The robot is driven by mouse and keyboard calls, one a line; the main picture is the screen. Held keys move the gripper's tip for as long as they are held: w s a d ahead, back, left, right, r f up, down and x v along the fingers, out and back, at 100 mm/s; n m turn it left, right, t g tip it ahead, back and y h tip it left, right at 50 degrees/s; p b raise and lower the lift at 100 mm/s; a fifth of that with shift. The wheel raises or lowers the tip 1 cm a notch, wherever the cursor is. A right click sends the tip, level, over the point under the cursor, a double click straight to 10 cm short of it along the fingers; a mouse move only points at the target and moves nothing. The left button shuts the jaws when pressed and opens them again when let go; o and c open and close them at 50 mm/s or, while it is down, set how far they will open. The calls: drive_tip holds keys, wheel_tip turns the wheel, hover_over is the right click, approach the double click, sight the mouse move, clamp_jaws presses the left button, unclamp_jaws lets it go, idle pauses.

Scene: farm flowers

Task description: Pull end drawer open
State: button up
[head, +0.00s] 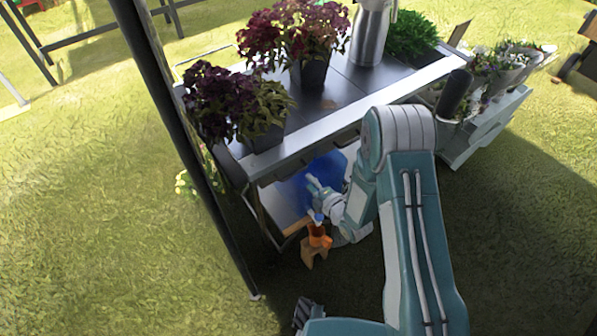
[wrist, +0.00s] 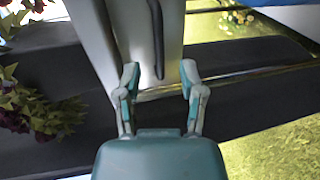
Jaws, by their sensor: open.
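The bench (head: 330,95) has a dark top with a pale front rim, and dark handle-like shapes (head: 345,138) show in shadow under that rim. Which one is the end drawer I cannot tell. My gripper (head: 316,192) is low at the front of the bench, below the rim, with a blue surface behind it. In the wrist view my gripper (wrist: 159,75) is open, its two fingers apart. A pale grey panel (wrist: 125,35) with a long dark strip (wrist: 157,40), perhaps a drawer front and handle, lies beyond and between the fingertips. I see no contact.
Potted dark red plants (head: 235,105), a metal flask (head: 370,35) and a green plant (head: 410,35) stand on the bench. A dark post (head: 170,110) rises at the left. Grass in front is clear.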

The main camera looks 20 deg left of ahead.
sight(299, 170)
drive_tip(key=x, duration=0.7)
drive_tip(key=shift+w+d, duration=0.1)
clamp_jaws()
